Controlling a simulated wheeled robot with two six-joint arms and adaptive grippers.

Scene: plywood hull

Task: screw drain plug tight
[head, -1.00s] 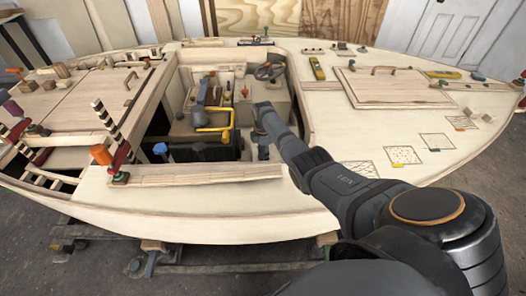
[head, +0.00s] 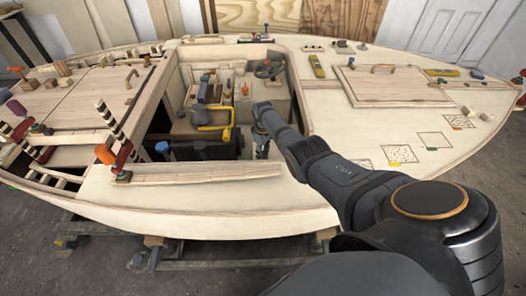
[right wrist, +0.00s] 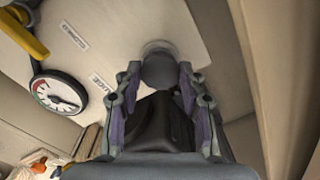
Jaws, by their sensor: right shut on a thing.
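The drain plug (right wrist: 158,68) is a dark grey rounded piece against a pale panel in the right wrist view. My right gripper (right wrist: 159,76) has one finger on each side of it and is shut on it. A black shape between the fingers hides part of the plug, and I cannot see its thread or seat. In the head view my right gripper (head: 262,146) points down into the open cockpit well, and the plug cannot be made out there. My left gripper is not in view.
A round gauge (right wrist: 58,94) and a yellow handle (right wrist: 22,28) lie left of the gripper. A yellow pipe (head: 214,126) and a black box (head: 205,148) stand close by in the well. The plywood deck (head: 330,120) borders the well on the right.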

